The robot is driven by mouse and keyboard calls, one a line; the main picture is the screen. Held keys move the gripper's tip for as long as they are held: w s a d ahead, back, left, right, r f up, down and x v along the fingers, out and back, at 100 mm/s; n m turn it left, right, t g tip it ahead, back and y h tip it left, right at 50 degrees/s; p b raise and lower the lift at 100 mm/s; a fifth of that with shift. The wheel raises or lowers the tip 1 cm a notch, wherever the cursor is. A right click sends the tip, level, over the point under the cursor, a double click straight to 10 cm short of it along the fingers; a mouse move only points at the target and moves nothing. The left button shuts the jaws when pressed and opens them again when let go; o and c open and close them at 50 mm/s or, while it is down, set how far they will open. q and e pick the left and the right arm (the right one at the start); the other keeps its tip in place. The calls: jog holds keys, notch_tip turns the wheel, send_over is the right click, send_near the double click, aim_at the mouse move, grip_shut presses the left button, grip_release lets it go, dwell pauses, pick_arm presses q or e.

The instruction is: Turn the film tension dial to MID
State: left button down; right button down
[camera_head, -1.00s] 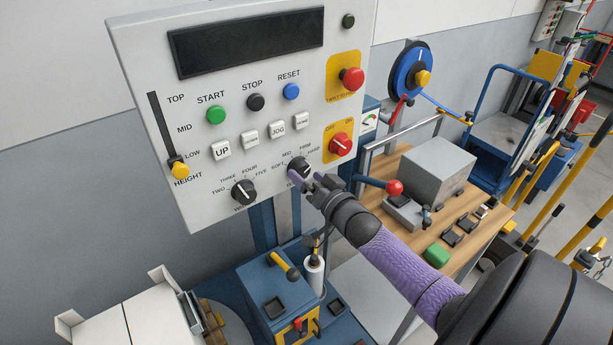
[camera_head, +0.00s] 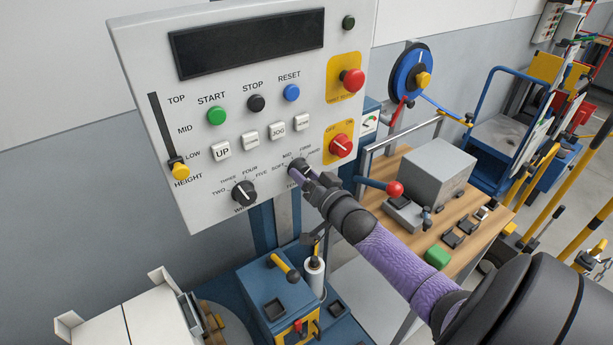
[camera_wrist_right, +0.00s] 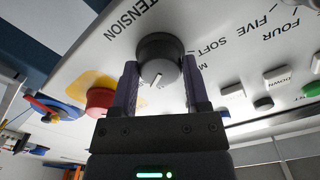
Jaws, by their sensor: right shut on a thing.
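The film tension dial (camera_wrist_right: 161,52) is a black round knob with a white pointer line, low on the grey control panel (camera_head: 150,100). Its labels SOFT, MID and FIRM show around it in the head view, and TENSION shows beside it in the wrist view. My right gripper (camera_wrist_right: 160,88) has its two purple fingers on either side of the knob and is shut on it. In the head view the right gripper (camera_head: 307,178) covers most of the dial, so I cannot read its setting there. My left gripper is not in view.
A second black dial (camera_head: 244,192), the wrap dial, sits just left on the panel. The red OFF/ON switch (camera_head: 341,146) is close on the right. A red-knobbed lever (camera_head: 394,188) and a wooden bench (camera_head: 455,205) lie right of my arm.

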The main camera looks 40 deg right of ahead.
jog(key=shift+n, duration=0.3)
jog(key=n, duration=0.3)
jog(key=shift+p, duration=0.3)
jog(key=n, duration=0.4)
jog(key=shift+n, duration=0.3)
jog(key=n, duration=0.3)
jog(key=shift+n, duration=0.3)
jog(key=shift+d+n, duration=0.1)
jog(key=shift+n, duration=1.8)
jog(key=shift+c, duration=0.4)
grip_release()
jog(key=shift+s, duration=0.1)
